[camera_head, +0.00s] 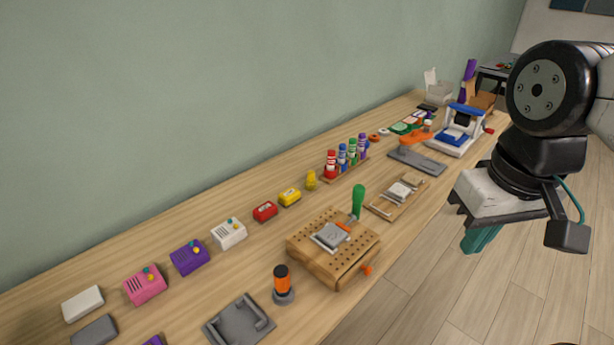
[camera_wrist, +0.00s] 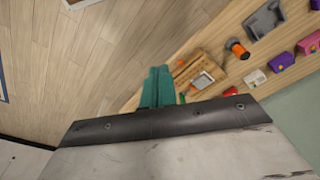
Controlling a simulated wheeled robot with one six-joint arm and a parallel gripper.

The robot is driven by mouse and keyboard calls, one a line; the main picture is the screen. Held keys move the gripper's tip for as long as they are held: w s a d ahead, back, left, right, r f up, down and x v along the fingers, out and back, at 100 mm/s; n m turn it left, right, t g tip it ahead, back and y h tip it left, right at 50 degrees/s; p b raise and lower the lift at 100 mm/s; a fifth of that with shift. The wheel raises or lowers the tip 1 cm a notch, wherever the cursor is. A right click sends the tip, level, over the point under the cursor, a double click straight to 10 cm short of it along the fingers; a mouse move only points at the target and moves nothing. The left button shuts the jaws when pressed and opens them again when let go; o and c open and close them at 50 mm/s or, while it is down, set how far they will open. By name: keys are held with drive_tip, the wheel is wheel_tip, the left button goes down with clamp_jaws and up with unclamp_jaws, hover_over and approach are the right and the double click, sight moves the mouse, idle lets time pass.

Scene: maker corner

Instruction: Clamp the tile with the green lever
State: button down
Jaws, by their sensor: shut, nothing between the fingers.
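The green lever (camera_head: 358,201) stands upright at the back right of a wooden block with holes (camera_head: 307,246). A grey tile (camera_head: 330,237) lies on top of the block, with a small orange piece (camera_head: 343,227) at its edge beside the lever's base. I cannot tell whether the orange piece presses on the tile. My gripper (camera_head: 474,241) has teal fingers, is shut and empty, and hangs off the table's front side, well right of the lever. In the wrist view the shut fingers (camera_wrist: 157,88) partly cover the block; the tile (camera_wrist: 203,80) shows beside them.
An orange knob (camera_head: 366,270) sticks out of the block's front. A wooden tray with a pale tile (camera_head: 400,191) is right of the lever. Paint bottles (camera_head: 342,156) stand behind. The floor side is free.

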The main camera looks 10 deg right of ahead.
drive_tip(key=shift+w+a, duration=0.3)
drive_tip(key=shift+a, duration=0.05)
drive_tip(key=w+a+r+n+g, duration=0.1)
drive_tip(key=w+r, duration=0.1)
drive_tip(key=w, duration=0.9)
drive_tip(key=w+a+r+g, duration=0.1)
drive_tip(key=w+r, duration=0.2)
drive_tip(key=w, duration=0.9)
drive_tip(key=w+a+f+g, duration=0.1)
drive_tip(key=w+f, duration=0.6)
drive_tip(key=w, duration=0.4)
drive_tip(key=w+a+f+n+g, duration=0.1)
drive_tip(key=w+f, duration=0.6)
drive_tip(key=w, duration=0.4)
drive_tip(key=shift+a, duration=0.15)
